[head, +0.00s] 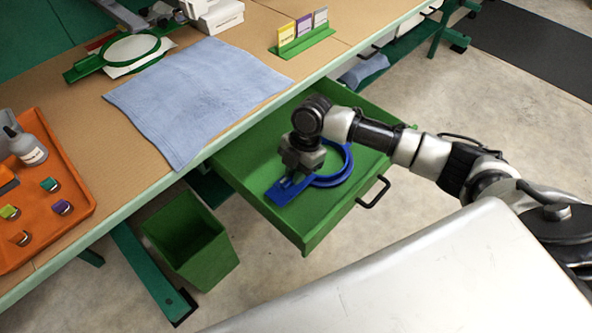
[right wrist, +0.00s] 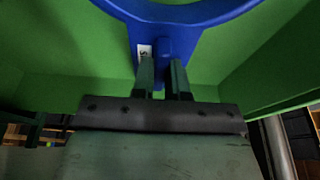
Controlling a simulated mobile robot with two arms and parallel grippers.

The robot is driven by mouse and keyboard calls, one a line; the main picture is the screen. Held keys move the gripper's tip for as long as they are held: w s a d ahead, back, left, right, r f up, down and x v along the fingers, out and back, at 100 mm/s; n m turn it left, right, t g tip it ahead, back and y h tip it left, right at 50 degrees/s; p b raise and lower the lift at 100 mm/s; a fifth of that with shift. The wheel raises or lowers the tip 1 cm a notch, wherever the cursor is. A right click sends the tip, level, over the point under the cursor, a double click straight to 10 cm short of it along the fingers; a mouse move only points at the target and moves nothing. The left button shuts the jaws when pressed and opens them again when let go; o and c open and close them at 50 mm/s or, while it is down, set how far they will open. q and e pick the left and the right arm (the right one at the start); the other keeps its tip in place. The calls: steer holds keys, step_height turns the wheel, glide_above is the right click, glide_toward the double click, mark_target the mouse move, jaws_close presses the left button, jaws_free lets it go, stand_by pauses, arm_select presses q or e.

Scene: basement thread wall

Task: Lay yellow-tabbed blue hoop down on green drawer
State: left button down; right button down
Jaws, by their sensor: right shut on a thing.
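A blue hoop (head: 337,182) with a flat blue handle plate is inside the open green drawer (head: 246,166). No yellow tab can be made out on it. My right gripper (head: 290,178) points down over the drawer and is shut on the hoop's handle end. In the right wrist view, the fingers (right wrist: 164,78) close on the blue hoop (right wrist: 190,14) beside a small white label, with green drawer surfaces behind. The hoop lies roughly flat; I cannot tell whether it touches the drawer bottom. My left gripper is not seen.
The drawer has a dark front handle (head: 374,193). Above it is a worktable with a blue cloth (head: 195,95), an orange tray (head: 75,190) at left, and a green card holder (head: 303,42). A green bin (head: 190,245) stands on the floor left of the drawer.

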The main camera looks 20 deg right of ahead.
steer(key=shift+f, duration=0.1)
steer(key=c, duration=1.1)
jaws_free()
steer(key=shift+o, duration=0.2)
